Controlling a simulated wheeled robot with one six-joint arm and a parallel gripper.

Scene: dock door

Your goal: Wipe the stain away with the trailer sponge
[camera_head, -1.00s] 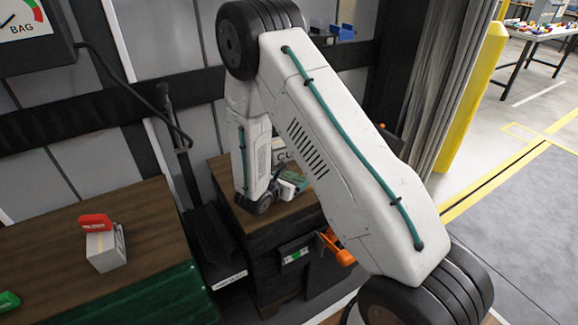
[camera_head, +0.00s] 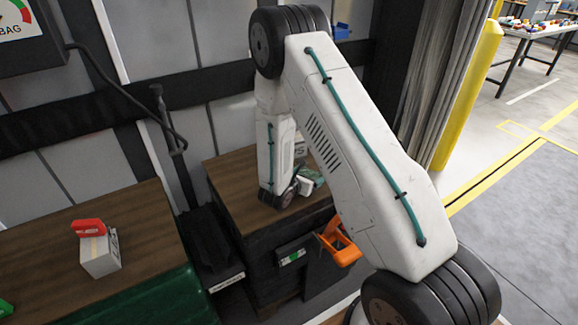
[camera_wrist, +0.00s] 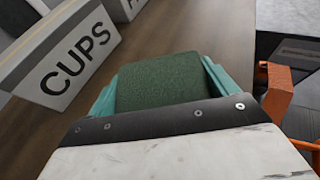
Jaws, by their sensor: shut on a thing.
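The sponge is a dark green block (camera_wrist: 160,82) in the wrist view. My gripper (camera_wrist: 160,76) is shut on it, with a teal finger on each side. The sponge is over a brown wooden top (camera_wrist: 215,30); I cannot tell whether it touches the wood. In the head view my gripper (camera_head: 310,182) is low over the right-hand wooden top (camera_head: 228,172), partly hidden by my arm. The sponge cannot be made out there. No stain shows in either view.
A white CUPS box (camera_wrist: 65,65) stands left of the sponge in the wrist view. An orange handle (camera_head: 340,246) juts from the stand's front. Left, another wooden top (camera_head: 145,225) bears a pale box (camera_head: 100,257) with a red item (camera_head: 88,228).

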